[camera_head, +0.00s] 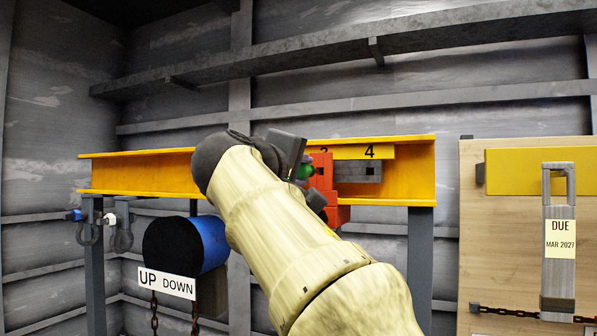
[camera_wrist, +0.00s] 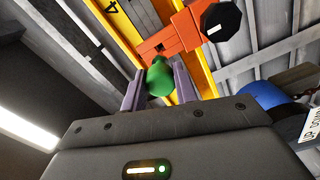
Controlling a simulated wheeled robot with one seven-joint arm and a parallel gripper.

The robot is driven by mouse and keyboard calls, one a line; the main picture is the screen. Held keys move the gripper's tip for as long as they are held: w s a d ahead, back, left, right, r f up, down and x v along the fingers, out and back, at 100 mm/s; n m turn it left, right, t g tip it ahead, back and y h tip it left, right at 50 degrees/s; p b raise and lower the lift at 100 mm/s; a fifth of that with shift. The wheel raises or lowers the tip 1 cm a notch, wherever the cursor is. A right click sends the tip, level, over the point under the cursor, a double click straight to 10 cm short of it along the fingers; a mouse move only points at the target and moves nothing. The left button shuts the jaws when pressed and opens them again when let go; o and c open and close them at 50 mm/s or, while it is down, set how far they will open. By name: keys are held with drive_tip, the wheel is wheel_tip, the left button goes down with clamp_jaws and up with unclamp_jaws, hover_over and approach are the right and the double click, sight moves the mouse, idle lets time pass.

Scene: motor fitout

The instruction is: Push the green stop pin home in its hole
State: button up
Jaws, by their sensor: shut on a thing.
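The green stop pin (camera_wrist: 160,76) sits between the two grey fingers of my gripper (camera_wrist: 159,88) in the wrist view, and the gripper is shut on it. Its rounded end faces the wrist camera. Behind it is the red-orange block (camera_wrist: 172,42) on the yellow beam (camera_wrist: 127,28). In the head view the green pin (camera_head: 305,171) shows as a small patch beside the red block (camera_head: 322,180), at the tip of my gripper (camera_head: 296,160). The hole is hidden, and I cannot tell how deep the pin is.
The yellow beam (camera_head: 140,176) runs across, with a grey block (camera_head: 358,171) under number 4. A blue drum (camera_head: 213,241) with an UP DOWN sign (camera_head: 166,283) hangs left of my arm. A wooden board (camera_head: 500,235) with a grey tagged bar (camera_head: 559,270) stands right.

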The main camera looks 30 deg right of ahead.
drive_tip(key=shift+p+x, duration=0.55)
drive_tip(key=shift+x, duration=2.35)
idle(0.6)
drive_tip(key=o, duration=1)
drive_tip(key=shift+o, duration=0.2)
drive_tip(key=shift+s+a+f+b, duration=0.15)
drive_tip(key=shift+s+a+b, duration=0.15)
drive_tip(key=shift+a+b, duration=0.2)
drive_tip(key=b+v, duration=0.6)
drive_tip(key=v, duration=1)
drive_tip(key=shift+s, duration=0.15)
